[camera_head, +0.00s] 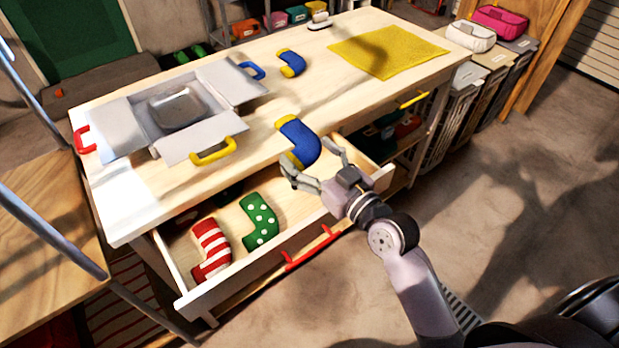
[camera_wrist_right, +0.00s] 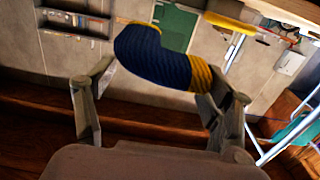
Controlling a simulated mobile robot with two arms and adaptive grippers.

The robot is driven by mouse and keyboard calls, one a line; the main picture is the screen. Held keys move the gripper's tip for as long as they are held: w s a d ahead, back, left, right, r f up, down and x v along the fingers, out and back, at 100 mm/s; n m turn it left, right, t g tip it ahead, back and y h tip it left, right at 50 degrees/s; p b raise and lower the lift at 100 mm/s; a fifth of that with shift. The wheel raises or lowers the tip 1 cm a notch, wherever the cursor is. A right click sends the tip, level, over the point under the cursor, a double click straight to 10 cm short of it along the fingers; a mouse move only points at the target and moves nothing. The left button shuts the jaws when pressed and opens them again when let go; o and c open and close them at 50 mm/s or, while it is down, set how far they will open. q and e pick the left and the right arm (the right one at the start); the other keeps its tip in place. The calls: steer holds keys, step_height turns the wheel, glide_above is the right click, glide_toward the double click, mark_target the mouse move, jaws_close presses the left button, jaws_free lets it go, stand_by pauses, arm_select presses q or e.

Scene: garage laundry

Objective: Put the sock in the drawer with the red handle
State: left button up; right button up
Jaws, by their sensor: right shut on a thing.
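A blue sock with yellow ends (camera_head: 301,142) is held in my right gripper (camera_head: 318,160), over the front edge of the table and the back of the open drawer. It also shows between the fingers in the right wrist view (camera_wrist_right: 160,58), with a yellow end by the right finger. The drawer (camera_head: 190,292) with the red handle (camera_head: 312,247) is pulled out. In it lie a red-and-white striped sock (camera_head: 211,250) and a green sock with white dots (camera_head: 260,221). A second blue-and-yellow sock (camera_head: 291,63) lies on the tabletop. My left gripper is not in view.
The wooden table (camera_head: 290,100) carries an open grey box (camera_head: 150,135) with spread flaps and a yellow cloth (camera_head: 385,50). A yellow handle (camera_head: 413,99) shows at the table's right front. Bins (camera_head: 462,100) stand to the right. The floor in front is clear.

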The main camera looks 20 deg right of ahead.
step_height(320, 180, down, 6)
steer(key=shift+r+b, duration=0.2)
steer(key=shift+b, duration=0.4)
steer(key=shift+f+b, duration=0.45)
steer(key=shift+f, duration=0.2)
steer(key=o, duration=1.1)
steer(key=shift+r, duration=0.15)
